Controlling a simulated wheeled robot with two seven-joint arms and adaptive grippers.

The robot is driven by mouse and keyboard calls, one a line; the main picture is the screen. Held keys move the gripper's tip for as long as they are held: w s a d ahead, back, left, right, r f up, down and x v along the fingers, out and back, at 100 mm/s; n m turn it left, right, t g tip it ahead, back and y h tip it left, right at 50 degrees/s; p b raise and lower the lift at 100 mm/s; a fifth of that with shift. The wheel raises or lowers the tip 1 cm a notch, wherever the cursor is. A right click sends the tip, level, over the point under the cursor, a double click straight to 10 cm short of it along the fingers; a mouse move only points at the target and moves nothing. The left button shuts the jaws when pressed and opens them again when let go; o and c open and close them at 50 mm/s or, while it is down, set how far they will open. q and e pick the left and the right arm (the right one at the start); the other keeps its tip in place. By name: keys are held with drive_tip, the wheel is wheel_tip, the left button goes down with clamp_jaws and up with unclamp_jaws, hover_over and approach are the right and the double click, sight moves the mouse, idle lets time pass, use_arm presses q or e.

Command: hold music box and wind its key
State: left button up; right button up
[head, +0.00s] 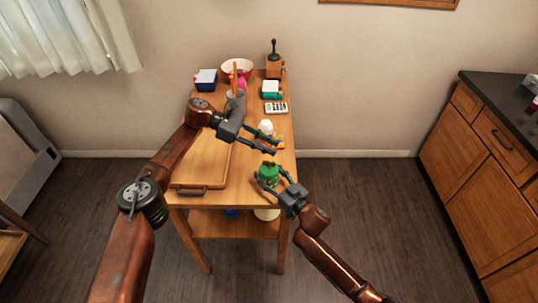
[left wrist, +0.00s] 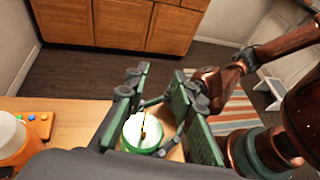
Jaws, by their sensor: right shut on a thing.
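The green music box (head: 268,174) is at the table's front right corner. My right gripper (head: 270,181) is shut on it from the front right. In the left wrist view the music box (left wrist: 142,132) shows a pale green and white round top with a thin yellow-brown key (left wrist: 143,122) standing up from it. My left gripper (head: 263,141) is open and empty, above and behind the music box in the head view. In the left wrist view its two green-padded fingers (left wrist: 155,88) stand apart, with the music box seen between them. The music box's lower part is partly hidden by fingers.
The wooden table (head: 215,203) has a board with a dark handle (head: 191,188) on its left. A white round thing (head: 265,126) and an orange thing (head: 281,142) lie near my left fingers. A calculator (head: 276,108), red bowl (head: 237,69) and grinder (head: 274,64) stand farther back.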

sight(269, 164)
use_arm(q)
drive_tip(key=shift+r, duration=0.8)
drive_tip(key=shift+o, duration=0.4)
